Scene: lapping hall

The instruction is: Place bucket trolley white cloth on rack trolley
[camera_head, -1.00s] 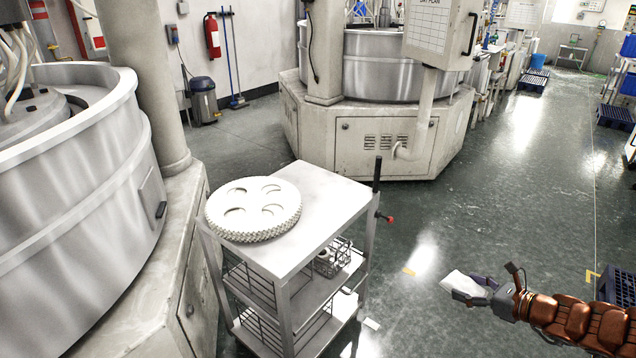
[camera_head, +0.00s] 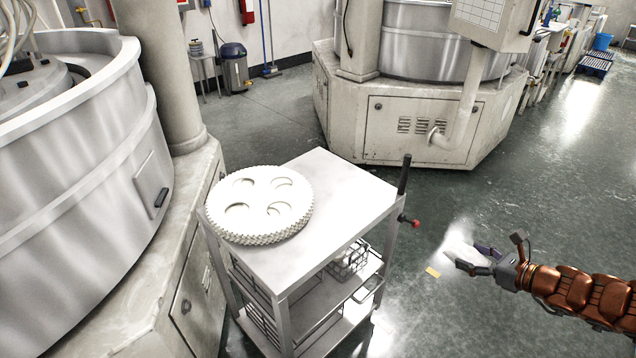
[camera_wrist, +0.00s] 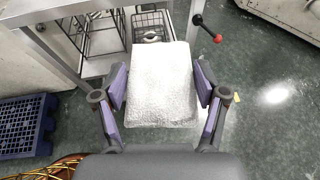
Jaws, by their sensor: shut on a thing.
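My gripper (camera_head: 468,262) is at the right in the head view, apart from the rack trolley and to its right. It is shut on the white cloth (camera_wrist: 162,85), which is held between the purple finger pads in the wrist view. In the head view the cloth (camera_head: 458,244) is pale against the floor glare and hard to make out. The rack trolley (camera_head: 335,200) stands at the centre, with a steel top and lower shelves. Stacked white toothed discs (camera_head: 258,204) cover the left part of its top; the right part is bare.
A dark upright handle (camera_head: 404,175) and a red-knobbed lever (camera_head: 411,221) stick out at the trolley's right side. Wire baskets (camera_head: 348,260) sit on the lower shelf. A large lapping machine (camera_head: 90,180) stands close on the left. A blue pallet (camera_wrist: 25,125) lies on the floor.

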